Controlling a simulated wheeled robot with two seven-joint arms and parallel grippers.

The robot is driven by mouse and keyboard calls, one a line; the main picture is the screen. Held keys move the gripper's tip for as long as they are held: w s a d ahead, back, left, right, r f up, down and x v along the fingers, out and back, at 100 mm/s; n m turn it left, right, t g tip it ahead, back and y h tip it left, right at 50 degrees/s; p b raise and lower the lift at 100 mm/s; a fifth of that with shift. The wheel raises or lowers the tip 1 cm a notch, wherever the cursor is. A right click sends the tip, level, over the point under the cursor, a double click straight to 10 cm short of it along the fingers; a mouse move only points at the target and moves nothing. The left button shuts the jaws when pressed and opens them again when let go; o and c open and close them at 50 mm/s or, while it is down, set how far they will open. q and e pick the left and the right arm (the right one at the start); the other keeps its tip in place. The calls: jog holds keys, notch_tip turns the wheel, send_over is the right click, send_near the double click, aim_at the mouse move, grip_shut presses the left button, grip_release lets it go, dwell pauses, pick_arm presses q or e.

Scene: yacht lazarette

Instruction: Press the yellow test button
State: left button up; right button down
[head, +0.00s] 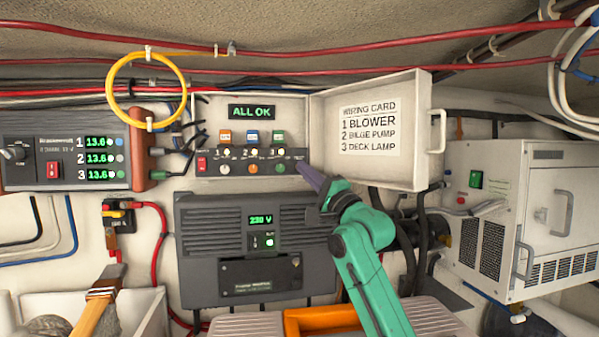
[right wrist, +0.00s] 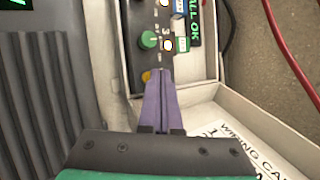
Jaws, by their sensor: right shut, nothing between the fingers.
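The yellow test button (right wrist: 146,77) shows in the right wrist view at the end of the black switch panel, partly hidden by my fingertips. In the head view the panel (head: 240,168) sits in an open white box, and my fingers hide the button. My right gripper (head: 302,170) is shut and empty, its purple fingers pointing at the panel's right end. In the right wrist view its fingertips (right wrist: 158,76) are right beside the button; I cannot tell whether they touch it. My left gripper is not in view.
A green knob (right wrist: 148,40) is close to the fingertips. The box's open door (head: 370,170) with a wiring card stands to the right of my fingers. A dark inverter (head: 215,235) is below the panel. An "ALL OK" display (head: 252,112) is lit above it.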

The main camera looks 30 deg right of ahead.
jog(key=shift+s, duration=0.2)
jog(key=s+b, duration=0.1)
jog(key=s, duration=0.1)
jog(key=s+a+b, duration=0.1)
jog(key=s, duration=0.2)
jog(key=shift+a+b, duration=0.15)
jog(key=shift+b, duration=0.25)
jog(key=shift+w+f, duration=0.1)
dwell(0.5)
